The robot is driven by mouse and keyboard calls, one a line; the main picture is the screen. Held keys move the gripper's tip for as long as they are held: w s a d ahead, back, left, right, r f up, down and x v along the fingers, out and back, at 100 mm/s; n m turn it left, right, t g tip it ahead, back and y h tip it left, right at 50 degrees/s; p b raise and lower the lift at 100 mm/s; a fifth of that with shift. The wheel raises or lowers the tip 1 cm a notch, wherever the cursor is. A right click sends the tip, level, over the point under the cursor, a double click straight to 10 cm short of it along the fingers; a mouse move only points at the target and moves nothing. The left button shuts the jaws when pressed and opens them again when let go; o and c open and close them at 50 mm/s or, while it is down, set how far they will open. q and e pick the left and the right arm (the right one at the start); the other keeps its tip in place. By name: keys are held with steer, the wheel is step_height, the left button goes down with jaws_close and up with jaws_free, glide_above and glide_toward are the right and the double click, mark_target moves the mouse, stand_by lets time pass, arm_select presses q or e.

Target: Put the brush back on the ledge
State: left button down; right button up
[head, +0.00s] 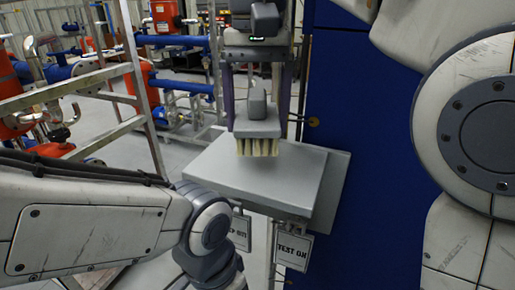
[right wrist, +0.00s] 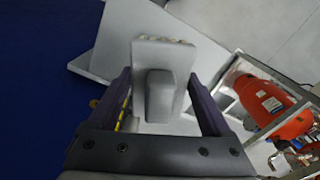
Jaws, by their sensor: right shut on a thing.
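The brush (head: 256,128) has a grey block, a grey handle and pale bristles pointing down. My right gripper (head: 257,100) is shut on the brush, its purple fingers on either side of the handle. In the right wrist view the brush (right wrist: 160,55) sits between the fingers of the right gripper (right wrist: 163,100). The ledge, a grey plate (head: 285,180), lies below the brush; it also shows in the right wrist view (right wrist: 112,40). The bristles are over its back part; I cannot tell whether they touch it. My left gripper is out of view, below the left arm.
A blue panel (head: 345,110) stands right beside the ledge. "TEST ON" (head: 293,250) and another sign (head: 240,232) hang under its front. A grey metal frame (head: 140,85) stands at left, with red tanks and blue pipes behind. The ledge's front is clear.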

mark_target(257, 93)
steer(key=shift+f, duration=2.25)
steer(key=o, duration=1)
steer(key=shift+r, duration=0.1)
steer(key=shift+r, duration=0.3)
step_height(257, 93, up, 10)
steer(key=p, duration=0.3)
steer(key=shift+f, duration=0.15)
steer(key=shift+r+p, duration=0.8)
steer(key=shift+p, duration=0.05)
steer(key=shift+f, duration=0.1)
